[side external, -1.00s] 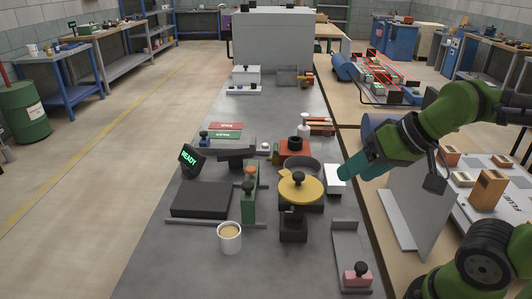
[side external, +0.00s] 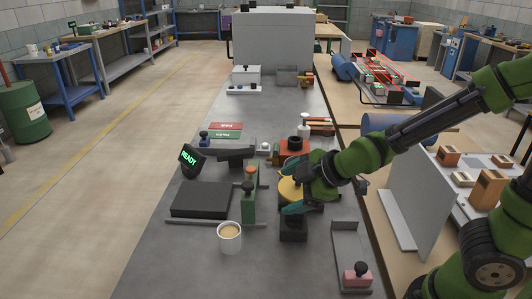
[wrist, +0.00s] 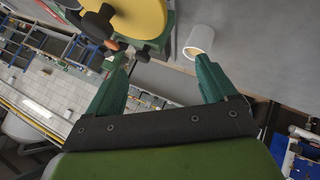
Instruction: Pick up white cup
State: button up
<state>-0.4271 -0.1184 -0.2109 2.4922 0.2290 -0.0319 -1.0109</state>
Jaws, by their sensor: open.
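The white cup (side external: 229,238) stands upright on the grey bench near its front left, with a tan content showing at the top. In the wrist view the white cup (wrist: 199,41) shows beyond the right fingertip, apart from it. My gripper (side external: 290,196) is beside the yellow round top of the black-based device, to the right of and above the cup. In the wrist view my gripper (wrist: 165,75) has its two teal fingers spread wide with nothing between them.
The yellow-topped device (side external: 289,189) is close to my gripper. A green post device (side external: 249,200) and a black flat plate (side external: 201,199) stand behind the cup. A metal channel with a pink block (side external: 357,276) lies front right. The bench in front of the cup is clear.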

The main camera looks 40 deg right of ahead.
aim_at(238, 241)
jog(key=w+a+f+n+t, duration=0.1)
jog(key=f+n, duration=0.3)
jog(key=n, duration=0.4)
jog(key=w+a+f+n+t+y, duration=0.1)
jog(key=a+f+n, duration=0.3)
jog(key=n, duration=0.4)
jog(key=w+a+f+n+t, duration=0.1)
jog(key=a+f+n, duration=0.2)
jog(key=n, duration=0.6)
jog(key=shift+a+f+t, duration=0.15)
jog(key=shift+f+t, duration=0.25)
jog(key=shift+f, duration=0.15)
jog(key=n, duration=0.2)
jog(key=a+n+y, duration=0.1)
jog(key=shift+s+f, duration=0.15)
jog(key=shift+f, duration=0.1)
jog(key=x, duration=0.7)
jog(key=shift+w+a, duration=0.1)
jog(key=shift+w, duration=0.1)
jog(key=c, duration=1.1)
